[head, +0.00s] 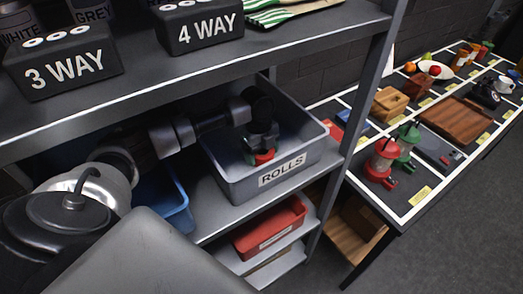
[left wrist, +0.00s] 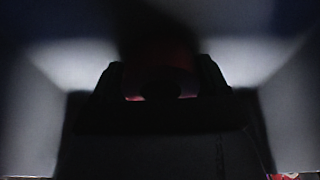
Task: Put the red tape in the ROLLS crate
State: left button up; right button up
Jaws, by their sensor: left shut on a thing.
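The ROLLS crate (head: 232,185) is a grey open bin with a white label, standing on the middle shelf. My left arm reaches in from the left, and its gripper (head: 262,152) is down inside the crate. The gripper is shut on the red tape (head: 264,158), whose red edge shows low between the fingers. In the left wrist view the red tape (left wrist: 160,85) is dark and sits between the two fingers, with pale crate walls on both sides. I cannot tell whether the tape touches the crate floor. My right gripper is not in view.
A blue bin (head: 165,203) stands left of the crate. A red bin (head: 270,228) is on the shelf below. The upper shelf (head: 200,78) hangs over the arm, with 3 WAY (head: 62,65) and 4 WAY (head: 200,25) boxes on it. A table (head: 400,208) with many objects stands right.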

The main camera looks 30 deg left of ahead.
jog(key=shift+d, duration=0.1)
pick_arm(q)
jog(key=o, duration=0.5)
jog(key=shift+f, duration=0.15)
jog(key=o, duration=0.4)
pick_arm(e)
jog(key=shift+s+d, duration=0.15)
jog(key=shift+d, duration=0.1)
pick_arm(q)
jog(key=shift+w+a+r+b, duration=0.1)
jog(key=shift+a+r+b, duration=0.3)
jog(key=shift+r, duration=1.65)
jog(key=shift+w+a+r+b, duration=0.1)
jog(key=shift+r+b, duration=0.6)
jog(key=shift+r, duration=1.35)
jog(key=shift+w+a+r+b, duration=0.15)
jog(key=shift+r+b, duration=0.4)
jog(key=shift+r, duration=1.5)
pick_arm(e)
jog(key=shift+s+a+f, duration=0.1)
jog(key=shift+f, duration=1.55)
pick_arm(q)
jog(key=shift+s, duration=0.1)
